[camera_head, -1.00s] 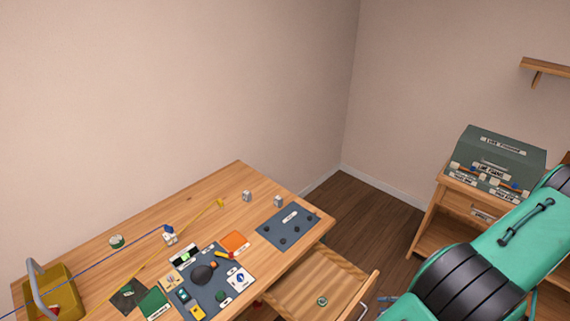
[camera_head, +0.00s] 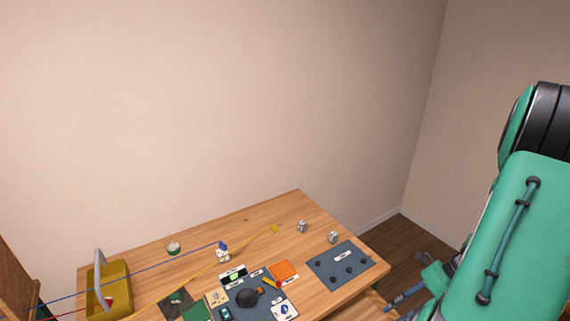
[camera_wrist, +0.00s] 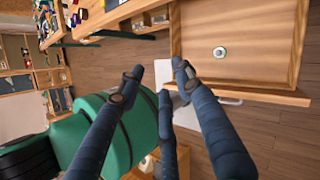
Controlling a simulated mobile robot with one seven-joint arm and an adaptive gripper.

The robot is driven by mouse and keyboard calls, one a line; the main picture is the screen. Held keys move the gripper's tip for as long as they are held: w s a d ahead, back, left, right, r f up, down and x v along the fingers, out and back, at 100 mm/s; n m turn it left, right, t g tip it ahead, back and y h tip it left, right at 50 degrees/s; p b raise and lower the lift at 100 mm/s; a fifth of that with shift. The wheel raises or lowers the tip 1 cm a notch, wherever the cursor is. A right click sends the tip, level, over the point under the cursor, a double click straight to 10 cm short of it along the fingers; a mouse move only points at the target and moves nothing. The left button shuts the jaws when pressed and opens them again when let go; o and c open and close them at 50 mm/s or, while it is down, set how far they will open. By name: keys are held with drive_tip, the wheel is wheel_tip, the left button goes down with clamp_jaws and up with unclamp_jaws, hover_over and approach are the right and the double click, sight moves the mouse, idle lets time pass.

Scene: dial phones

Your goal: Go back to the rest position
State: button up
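My gripper (camera_wrist: 158,78) shows in the wrist view with its dark blue fingers spread and nothing between them. It points toward the front of an open wooden drawer (camera_wrist: 288,45); whether it touches the drawer cannot be told. In the head view, my green arm fills the right side, and the gripper's blue fingers show partly beside the table's right corner.
The wooden table (camera_head: 285,215) holds a blue-grey mat (camera_head: 340,262), an orange square (camera_head: 284,271), a yellow basket (camera_head: 120,285), a small round tin (camera_head: 173,248) and two small grey blocks. Wooden shelves (camera_wrist: 48,78) show at left in the wrist view. The wood floor is bare beyond the drawer.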

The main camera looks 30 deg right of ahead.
drive_tip(key=w+a+r+n+g+h, duration=0.2)
drive_tip(key=w+a+r+n, duration=0.4)
drive_tip(key=a+r+n, duration=0.15)
drive_tip(key=w+a+r+n+g+h, duration=0.1)
drive_tip(key=w+a+r+n+h, duration=0.2)
drive_tip(key=w+a+r+n, duration=0.35)
drive_tip(key=s+a+r+n+t+h, duration=0.1)
drive_tip(key=s+a+r+n+t, duration=0.1)
drive_tip(key=a+r+n, duration=0.5)
drive_tip(key=s+a+r+n+t+h, duration=0.1)
drive_tip(key=s+a+r+n+t, duration=0.1)
drive_tip(key=a+r+n, duration=0.6)
drive_tip(key=shift+s+a+r, duration=0.25)
drive_tip(key=shift+a+r, duration=0.2)
drive_tip(key=shift+a, duration=3.15)
wheel_tip(320, 180, down, 12)
drive_tip(key=b, duration=1.2)
